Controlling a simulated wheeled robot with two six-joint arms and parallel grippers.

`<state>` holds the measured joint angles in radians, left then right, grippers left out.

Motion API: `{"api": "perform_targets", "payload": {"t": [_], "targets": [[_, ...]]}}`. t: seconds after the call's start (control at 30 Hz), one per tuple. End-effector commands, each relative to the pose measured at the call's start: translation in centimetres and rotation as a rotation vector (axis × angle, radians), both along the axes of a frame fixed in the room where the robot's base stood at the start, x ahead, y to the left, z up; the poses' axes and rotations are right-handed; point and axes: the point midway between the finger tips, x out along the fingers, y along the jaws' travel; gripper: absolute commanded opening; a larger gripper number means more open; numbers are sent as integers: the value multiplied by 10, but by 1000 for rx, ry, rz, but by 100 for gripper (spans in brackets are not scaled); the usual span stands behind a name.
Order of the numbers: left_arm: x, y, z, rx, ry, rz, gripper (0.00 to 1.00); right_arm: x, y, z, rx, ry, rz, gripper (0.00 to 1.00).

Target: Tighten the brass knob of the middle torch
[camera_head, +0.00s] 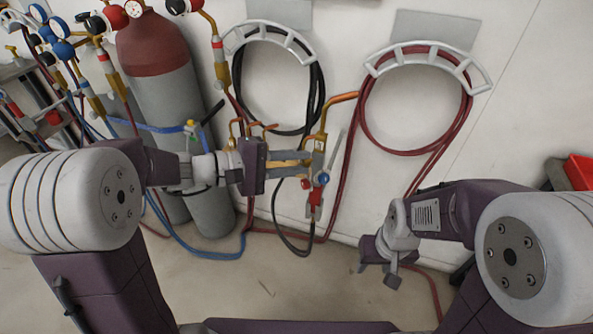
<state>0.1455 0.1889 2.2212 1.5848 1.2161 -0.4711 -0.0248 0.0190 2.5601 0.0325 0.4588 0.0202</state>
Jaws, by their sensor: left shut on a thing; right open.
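A brass torch (319,160) with a bent orange neck hangs upright on the wall, in the middle of the view. It has a blue knob (323,178) and a red knob (306,184) low on its body. My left gripper (308,163) reaches in from the left and is shut on the brass part of this torch, just above the two knobs. The fingers hide the exact contact and any brass knob there. Another torch (239,128) stands partly behind my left wrist. My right gripper (377,265) is open and empty, low and right of the torch, apart from everything.
A black hose coil (318,95) and a red hose coil (465,110) hang on wall racks. A grey cylinder with a red top (155,45) stands at left among gauges and a blue hose (190,247). A red bin (580,172) is at far right.

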Motion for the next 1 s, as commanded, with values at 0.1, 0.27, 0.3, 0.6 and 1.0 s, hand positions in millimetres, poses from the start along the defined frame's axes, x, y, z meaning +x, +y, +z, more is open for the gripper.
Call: {"api": "perform_targets", "payload": {"t": [0.1, 0.27, 0.3, 0.6, 1.0], "targets": [[0, 0, -2, 17, -34, -1, 0, 0, 0, -9, 0, 0, 0, 47], [0, 0, -1, 31, -56, 0, 0, 0, 0, -13, 0, 0, 0, 47], [0, 0, -1, 33, -60, 0, 0, 0, 0, -13, 0, 0, 0, 47], [0, 0, 0, 35, -64, 0, 0, 0, 0, -13, 0, 0, 0, 47], [0, 0, 0, 34, -62, 0, 43, 0, 0, -13, 0, 0, 0, 47]]}}
